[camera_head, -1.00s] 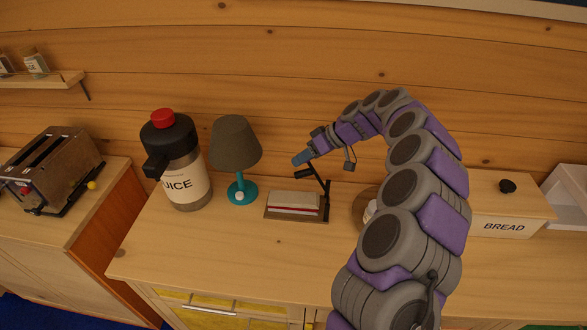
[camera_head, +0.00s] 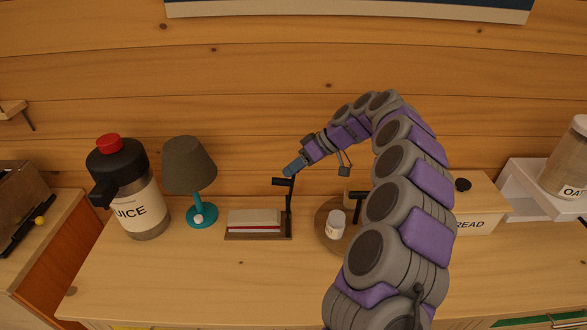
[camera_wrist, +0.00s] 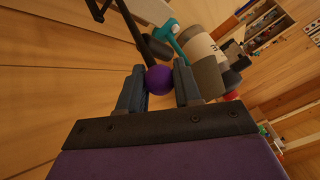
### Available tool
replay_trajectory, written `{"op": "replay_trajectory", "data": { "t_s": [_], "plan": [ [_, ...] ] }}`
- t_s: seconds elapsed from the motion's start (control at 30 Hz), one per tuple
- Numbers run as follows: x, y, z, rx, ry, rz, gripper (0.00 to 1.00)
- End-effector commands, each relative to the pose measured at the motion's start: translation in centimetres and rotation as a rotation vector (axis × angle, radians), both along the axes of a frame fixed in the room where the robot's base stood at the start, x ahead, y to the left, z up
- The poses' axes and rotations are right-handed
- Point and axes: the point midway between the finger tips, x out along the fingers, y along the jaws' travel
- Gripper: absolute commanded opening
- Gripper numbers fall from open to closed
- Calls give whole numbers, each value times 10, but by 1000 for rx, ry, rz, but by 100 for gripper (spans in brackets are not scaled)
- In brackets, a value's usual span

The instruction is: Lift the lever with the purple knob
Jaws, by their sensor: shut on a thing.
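The purple knob (camera_wrist: 159,80) sits between the two fingers of my gripper (camera_wrist: 160,88) in the wrist view, and the gripper is shut on it. A thin dark lever bar (camera_wrist: 131,24) runs from the knob toward the top of that view. In the head view my gripper (camera_head: 290,171) is at the top of a dark upright bar (camera_head: 290,200) with a short black grip (camera_head: 282,181). The bar stands at the right end of a low dark base (camera_head: 231,237) that carries a pale block (camera_head: 253,217). The knob is hidden in the head view.
A teal lamp (camera_head: 202,214) and a juice jug (camera_head: 130,205) stand left of the base. A white jar (camera_head: 336,222) on a round board (camera_head: 328,245) and a bread box (camera_head: 468,224) are to the right. The counter front (camera_head: 210,280) is clear.

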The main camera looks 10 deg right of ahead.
Motion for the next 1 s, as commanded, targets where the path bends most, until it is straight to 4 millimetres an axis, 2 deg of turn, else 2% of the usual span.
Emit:
{"op": "replay_trajectory", "data": {
  "t_s": [0.5, 0.53, 0.77, 1.0],
  "plan": [
    [0, -4, -4, -4, 3, -2, 0],
    [0, -3, -4, -4, 3, -2, 34],
    [-2, -2, -3, -1, 3, 1, 56],
    [-2, -2, -2, -1, 3, 2, 58]
  ]
}}
